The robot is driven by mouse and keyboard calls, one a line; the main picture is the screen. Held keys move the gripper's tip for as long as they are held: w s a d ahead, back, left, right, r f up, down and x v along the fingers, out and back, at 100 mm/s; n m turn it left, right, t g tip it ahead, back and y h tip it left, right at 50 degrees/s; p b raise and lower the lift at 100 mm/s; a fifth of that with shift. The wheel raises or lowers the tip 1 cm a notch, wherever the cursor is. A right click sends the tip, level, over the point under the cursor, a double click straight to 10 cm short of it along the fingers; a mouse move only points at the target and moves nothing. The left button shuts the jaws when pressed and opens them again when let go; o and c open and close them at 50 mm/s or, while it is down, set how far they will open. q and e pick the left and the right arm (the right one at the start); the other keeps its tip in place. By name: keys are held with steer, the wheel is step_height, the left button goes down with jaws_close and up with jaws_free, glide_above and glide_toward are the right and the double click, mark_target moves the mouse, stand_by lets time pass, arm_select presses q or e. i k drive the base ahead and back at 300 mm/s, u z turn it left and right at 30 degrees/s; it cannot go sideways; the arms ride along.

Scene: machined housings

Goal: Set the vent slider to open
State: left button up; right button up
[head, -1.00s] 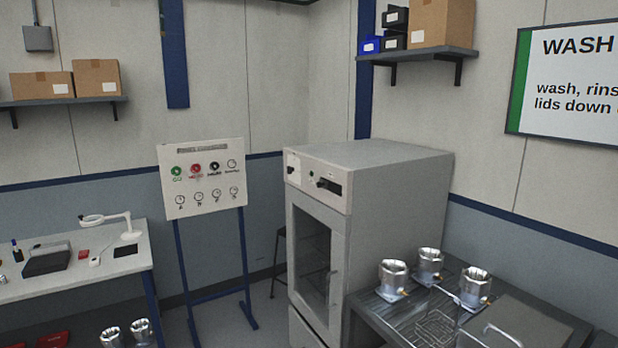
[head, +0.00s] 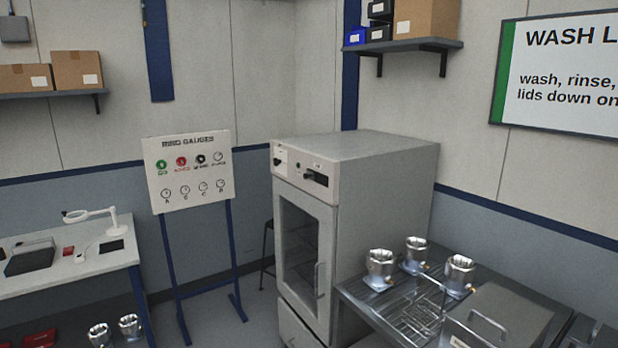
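A light grey oven-like cabinet (head: 385,180) stands in the middle of the head view. Its front has a glass door (head: 302,245) with a vertical handle, and the door looks shut. Above the door is a control panel (head: 304,173) with a dark display, a small knob and a white labelled patch with a dark mark at its left end. Which of these is the vent slider, and how it is set, is too small to tell. Neither of my grippers is in view.
A metal table (head: 357,300) with several shiny housings and a wire rack stands right of the cabinet, close to it. A gauge board (head: 188,188) on blue legs stands to its left. A workbench (head: 75,268) is at far left. Some floor shows before the cabinet.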

mark_target(310, 175)
steer(key=u, duration=0.3)
steer(key=i, duration=1.55)
steer(key=z, duration=0.75)
